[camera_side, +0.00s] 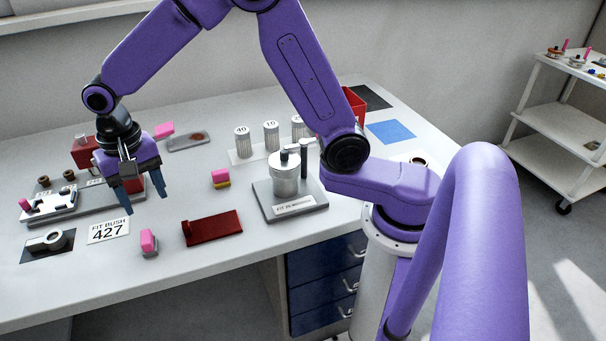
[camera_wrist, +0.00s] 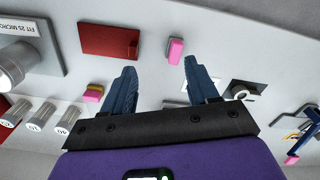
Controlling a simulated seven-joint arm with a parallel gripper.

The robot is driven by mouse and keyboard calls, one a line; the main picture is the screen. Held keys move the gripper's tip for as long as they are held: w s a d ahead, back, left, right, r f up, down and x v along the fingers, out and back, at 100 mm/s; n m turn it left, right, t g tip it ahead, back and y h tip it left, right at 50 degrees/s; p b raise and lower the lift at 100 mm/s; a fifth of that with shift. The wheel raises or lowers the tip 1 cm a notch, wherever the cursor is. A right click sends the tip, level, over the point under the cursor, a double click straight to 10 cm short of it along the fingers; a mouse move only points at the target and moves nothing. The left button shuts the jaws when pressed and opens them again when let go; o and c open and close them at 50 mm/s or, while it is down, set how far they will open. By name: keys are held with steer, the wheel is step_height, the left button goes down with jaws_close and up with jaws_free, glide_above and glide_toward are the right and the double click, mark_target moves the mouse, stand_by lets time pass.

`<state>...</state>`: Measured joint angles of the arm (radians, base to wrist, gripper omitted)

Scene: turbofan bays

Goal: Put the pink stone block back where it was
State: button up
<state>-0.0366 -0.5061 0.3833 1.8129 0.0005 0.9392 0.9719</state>
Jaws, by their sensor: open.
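Several pink pieces show, and I cannot tell which one is the pink stone block. One pink piece (camera_side: 148,240) stands on a small grey base near the front edge; it also shows in the wrist view (camera_wrist: 175,48). Another pink piece (camera_side: 220,175) lies on a yellow layer at mid-table, and in the wrist view (camera_wrist: 93,93) it is left of the fingers. A third pink block (camera_side: 163,129) is at the back, beside a grey tray. My gripper (camera_side: 144,203) is open and empty, pointing down above the left part of the table; its fingers also show in the wrist view (camera_wrist: 159,65).
A dark red plate (camera_side: 212,228) lies at the front middle. A metal pot (camera_side: 286,180) on a grey base stands right of it. Several ribbed cylinders (camera_side: 271,137) stand behind. A "FIT BUSH 427" card (camera_side: 108,230) and a grey fixture (camera_side: 50,205) are at left. Bare table surrounds the front pieces.

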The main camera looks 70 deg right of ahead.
steer(key=s+d+n, duration=0.4)
steer(key=s+n, duration=0.2)
steer(key=s, duration=0.3)
steer(key=s+d+r+n, duration=0.1)
steer(key=s+d+n, duration=0.4)
steer(key=s, duration=0.5)
steer(key=s+d+r+n, duration=0.1)
steer(key=s+d+n, duration=0.4)
steer(key=s, duration=0.4)
steer(key=shift+s+r+n, duration=0.25)
steer(key=shift+s+n, duration=0.05)
steer(key=shift+n, duration=0.5)
steer(key=shift+d, duration=0.1)
